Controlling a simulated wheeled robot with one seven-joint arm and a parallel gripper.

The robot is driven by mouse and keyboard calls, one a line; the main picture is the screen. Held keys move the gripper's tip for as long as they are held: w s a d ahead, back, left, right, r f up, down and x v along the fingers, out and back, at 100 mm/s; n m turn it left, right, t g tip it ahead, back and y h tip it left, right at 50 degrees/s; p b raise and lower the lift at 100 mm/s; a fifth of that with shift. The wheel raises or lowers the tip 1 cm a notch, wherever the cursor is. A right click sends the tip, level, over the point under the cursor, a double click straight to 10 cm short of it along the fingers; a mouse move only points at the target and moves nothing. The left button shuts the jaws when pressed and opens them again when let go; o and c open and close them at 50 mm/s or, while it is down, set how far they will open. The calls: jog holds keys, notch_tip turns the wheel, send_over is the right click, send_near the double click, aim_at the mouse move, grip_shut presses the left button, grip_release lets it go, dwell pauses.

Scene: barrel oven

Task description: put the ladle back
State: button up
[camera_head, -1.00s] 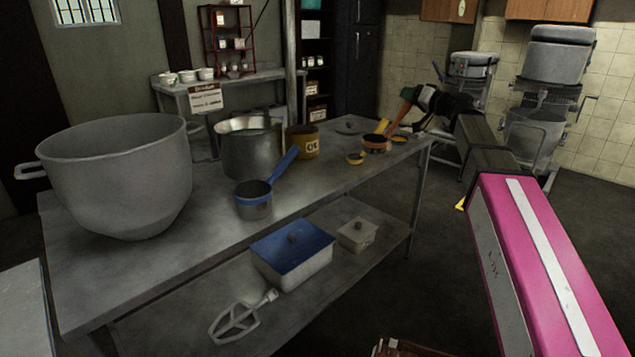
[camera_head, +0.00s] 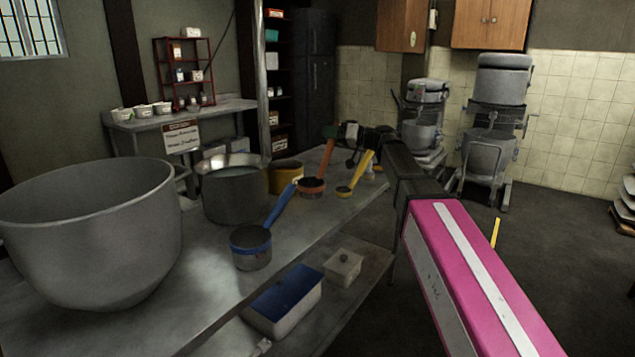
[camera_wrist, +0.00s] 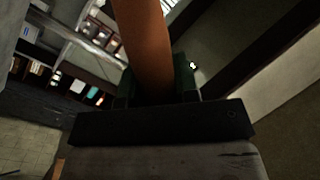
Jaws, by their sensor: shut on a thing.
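My gripper (camera_head: 336,133) is shut on the orange handle (camera_head: 327,152) of a ladle. This ladle's dark bowl with an orange rim (camera_head: 312,187) hangs below, at or just over the metal table; I cannot tell whether it touches. In the wrist view the orange handle (camera_wrist: 146,45) stands between my green fingers (camera_wrist: 157,85). A yellow ladle (camera_head: 344,191) is just right of the orange one. A blue-handled ladle (camera_head: 251,247) sits nearer, on the table, its handle slanting up to the right.
A steel pot (camera_head: 234,192) and a yellow container (camera_head: 285,176) stand left of the held ladle. A large mixing bowl (camera_head: 90,235) fills the table's left end. A blue-lidded box (camera_head: 284,300) is on the lower shelf. The floor to the right is open.

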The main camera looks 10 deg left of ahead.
notch_tip(320, 180, down, 8)
jog(key=shift+f, duration=0.2)
dwell(0.3)
jog(key=o, duration=1)
jog(key=shift+f, duration=0.1)
jog(key=d, duration=1.2)
jog(key=s+d+f+m+h, duration=0.3)
jog(key=s+d+f+h, duration=0.15)
jog(key=f, duration=0.65)
jog(key=s+d+f+m+h, duration=0.2)
jog(key=s+d+f+h, duration=0.3)
jog(key=f, duration=0.5)
jog(key=s+d+f+m+h, duration=0.35)
jog(key=d+f, duration=0.25)
jog(key=f, duration=0.5)
jog(key=s+d+f+h, duration=0.1)
jog(key=s+d+f, duration=0.1)
jog(key=d, duration=0.1)
jog(key=s+d+f+m+g+h, duration=0.1)
jog(key=s+d+f+h, duration=0.1)
jog(key=s+d+f, duration=0.1)
jog(key=s+d+f+m+h, duration=0.1)
jog(key=s+d+f+h, duration=0.1)
jog(key=d, duration=0.2)
jog(key=shift+s+d+f+g, duration=0.2)
jog(key=shift+f+g, duration=0.05)
jog(key=shift+g, duration=0.05)
